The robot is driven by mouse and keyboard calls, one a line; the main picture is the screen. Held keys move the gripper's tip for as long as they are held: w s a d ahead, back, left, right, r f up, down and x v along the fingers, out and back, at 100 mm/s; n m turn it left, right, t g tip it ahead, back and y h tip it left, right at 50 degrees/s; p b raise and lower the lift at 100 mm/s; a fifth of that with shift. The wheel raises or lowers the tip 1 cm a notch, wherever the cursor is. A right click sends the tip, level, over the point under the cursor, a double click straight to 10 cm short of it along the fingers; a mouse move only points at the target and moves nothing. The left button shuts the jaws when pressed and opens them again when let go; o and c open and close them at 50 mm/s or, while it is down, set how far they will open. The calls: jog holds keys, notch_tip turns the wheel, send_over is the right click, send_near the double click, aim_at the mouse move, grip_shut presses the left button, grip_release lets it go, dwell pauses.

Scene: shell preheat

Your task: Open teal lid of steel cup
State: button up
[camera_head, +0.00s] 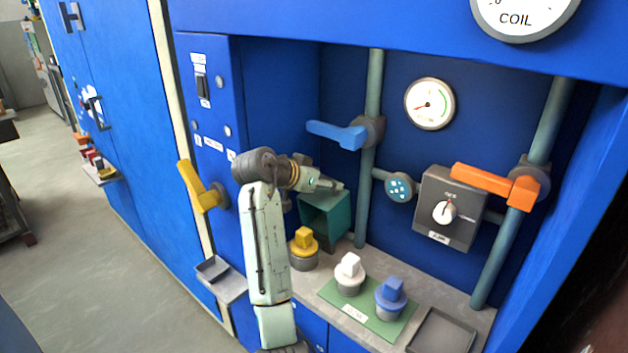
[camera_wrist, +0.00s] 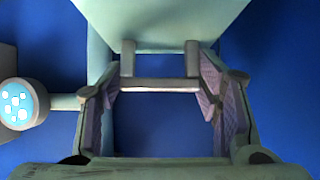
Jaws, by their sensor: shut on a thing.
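A teal box-like piece (camera_head: 341,220), which I take for the lid, is at the back left of the alcove beside the vertical pipe. In the wrist view a pale teal panel (camera_wrist: 165,20) fills the top middle, with two short posts and a crossbar handle (camera_wrist: 152,85) on it. My gripper (camera_head: 338,187) is at the top of the teal piece. In the wrist view my gripper (camera_wrist: 160,95) has a finger at each end of the crossbar and is shut on it. I cannot make out the steel cup; how far the lid is open is unclear.
Yellow (camera_head: 303,244), white (camera_head: 349,272) and blue (camera_head: 391,295) knobbed pieces stand on the counter, the last two on a green mat (camera_head: 368,327). A blue lever (camera_head: 337,135), an orange lever (camera_head: 482,180) and a grey switch box (camera_head: 447,208) line the back. An empty tray (camera_head: 441,333) is front right.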

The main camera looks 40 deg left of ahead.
jog(key=shift+w+d+r+g+p, duration=0.15)
jog(key=shift+w+g+p, duration=1.05)
jog(key=shift+w, duration=1)
jog(key=o, duration=1.7)
jog(key=shift+f, duration=0.25)
jog(key=shift+s, duration=0.1)
jog(key=v, duration=1.2)
jog(key=shift+d+r, duration=0.15)
jog(key=shift+r, duration=0.1)
